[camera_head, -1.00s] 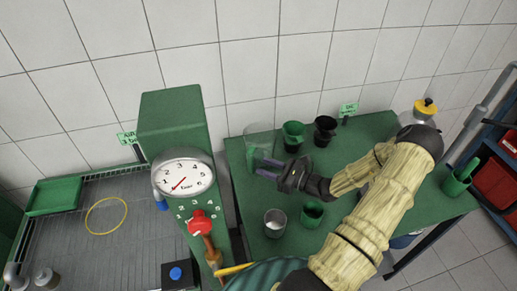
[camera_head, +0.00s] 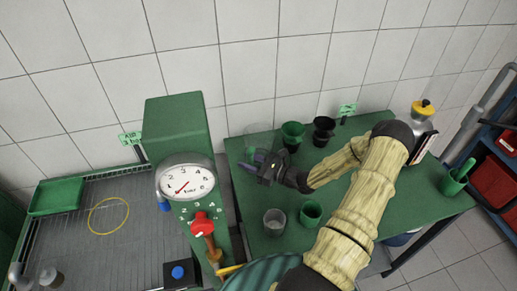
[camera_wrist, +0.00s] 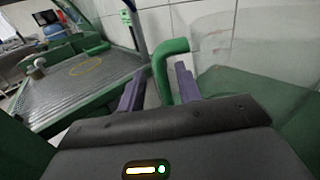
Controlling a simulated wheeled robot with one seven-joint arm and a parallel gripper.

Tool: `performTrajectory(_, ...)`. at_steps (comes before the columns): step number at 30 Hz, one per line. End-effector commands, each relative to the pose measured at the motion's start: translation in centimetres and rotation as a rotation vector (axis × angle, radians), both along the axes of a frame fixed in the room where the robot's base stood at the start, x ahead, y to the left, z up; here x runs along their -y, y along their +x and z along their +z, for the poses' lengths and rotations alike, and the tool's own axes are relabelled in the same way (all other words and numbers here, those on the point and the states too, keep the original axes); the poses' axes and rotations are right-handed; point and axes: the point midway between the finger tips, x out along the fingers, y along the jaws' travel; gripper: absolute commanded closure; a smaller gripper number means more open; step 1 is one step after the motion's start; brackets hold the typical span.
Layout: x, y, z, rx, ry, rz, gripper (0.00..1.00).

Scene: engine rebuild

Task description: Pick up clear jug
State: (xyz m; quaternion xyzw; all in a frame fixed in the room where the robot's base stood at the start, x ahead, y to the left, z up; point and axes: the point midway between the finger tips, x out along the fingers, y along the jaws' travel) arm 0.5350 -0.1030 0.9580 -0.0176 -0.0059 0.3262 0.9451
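The clear jug (camera_head: 259,136) stands at the back left corner of the green table, a transparent body that is hard to make out. In the wrist view its clear wall (camera_wrist: 225,35) fills the upper right, and a green handle (camera_wrist: 164,68) stands out from it. My gripper (camera_head: 248,159) is at the jug, with purple fingers pointing left. In the wrist view the fingers (camera_wrist: 159,84) are apart, with the handle between or just beyond their tips, nearer the right finger. I cannot tell whether they touch it. My gripper hides part of the jug in the head view.
Behind my gripper stand a green cup (camera_head: 292,136) and a black cup (camera_head: 324,131). In front are a grey cup (camera_head: 274,221) and another green cup (camera_head: 311,213). A green machine with a gauge (camera_head: 186,182) stands left of the table (camera_head: 362,211). The tiled wall is close behind.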

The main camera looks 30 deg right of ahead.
Motion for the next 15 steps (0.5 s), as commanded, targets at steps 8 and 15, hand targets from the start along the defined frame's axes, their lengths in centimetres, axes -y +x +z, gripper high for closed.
performTrajectory(8,0.06,-0.04,-0.01,0.0,0.0,0.0,0.66)
performTrajectory(15,0.08,-0.05,-0.01,0.0,0.0,0.0,0.83)
